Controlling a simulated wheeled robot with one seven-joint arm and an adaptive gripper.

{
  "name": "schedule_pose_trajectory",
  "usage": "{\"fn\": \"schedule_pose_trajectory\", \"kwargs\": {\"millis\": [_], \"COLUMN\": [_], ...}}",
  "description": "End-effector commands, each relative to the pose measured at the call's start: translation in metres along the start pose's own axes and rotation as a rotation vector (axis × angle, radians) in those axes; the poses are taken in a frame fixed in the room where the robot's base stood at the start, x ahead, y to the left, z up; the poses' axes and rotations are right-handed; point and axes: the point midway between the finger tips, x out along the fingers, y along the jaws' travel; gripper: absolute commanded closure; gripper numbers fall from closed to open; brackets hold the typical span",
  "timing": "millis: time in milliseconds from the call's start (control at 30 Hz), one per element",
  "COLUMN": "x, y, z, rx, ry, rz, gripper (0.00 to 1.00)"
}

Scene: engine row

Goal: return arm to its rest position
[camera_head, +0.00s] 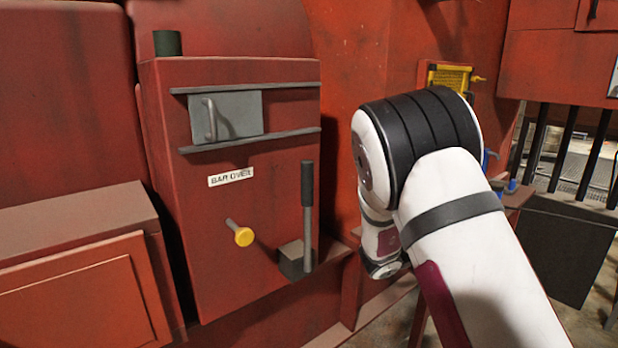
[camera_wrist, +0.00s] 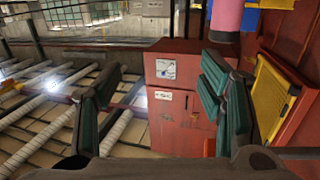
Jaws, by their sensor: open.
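My arm, white with black bands, reaches up from the lower right in the head view and bends down at its elbow. My gripper is hidden behind the arm there. In the wrist view my gripper (camera_wrist: 155,100) is open, with its two dark, green-padded fingers wide apart and nothing between them. Beyond the fingers a red cabinet (camera_wrist: 180,105) with small labels stands some way off.
A red panel box (camera_head: 180,245) holds a grey sliding plate (camera_head: 240,115), a yellow knob (camera_head: 243,237) and an upright dark lever (camera_head: 307,200). A yellow part (camera_head: 450,77) is behind my arm; a yellow frame (camera_wrist: 272,95) is close right of my fingers. Dark railings (camera_head: 565,140) stand far right.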

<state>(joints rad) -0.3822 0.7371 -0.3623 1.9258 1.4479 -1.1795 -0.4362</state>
Motion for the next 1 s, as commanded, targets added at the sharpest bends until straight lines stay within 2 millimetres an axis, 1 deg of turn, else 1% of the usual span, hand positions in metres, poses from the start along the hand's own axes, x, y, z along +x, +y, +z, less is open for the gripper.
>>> {"fn": "schedule_pose_trajectory", "kwargs": {"millis": [167, 367, 467, 567, 667, 767, 867, 900, 967, 1000], "x": [-0.001, -0.008, -0.016, -0.029, -0.053, -0.087, -0.127, -0.143, -0.168, -0.184], "y": [-0.009, -0.025, -0.034, -0.043, -0.051, -0.052, -0.043, -0.036, -0.023, -0.013], "z": [-0.005, -0.012, -0.018, -0.026, -0.039, -0.053, -0.067, -0.071, -0.077, -0.081], "rx": [0.029, 0.071, 0.091, 0.113, 0.131, 0.127, 0.098, 0.078, 0.043, 0.013], "ry": [-0.067, -0.177, -0.248, -0.334, -0.443, -0.563, -0.675, -0.717, -0.778, -0.816], "rz": [-0.067, -0.182, -0.259, -0.356, -0.485, -0.631, -0.769, -0.820, -0.892, -0.937], "gripper": [0.37, 0.37, 0.37, 0.37, 0.37, 0.37, 0.37, 0.37, 0.37, 0.37]}}
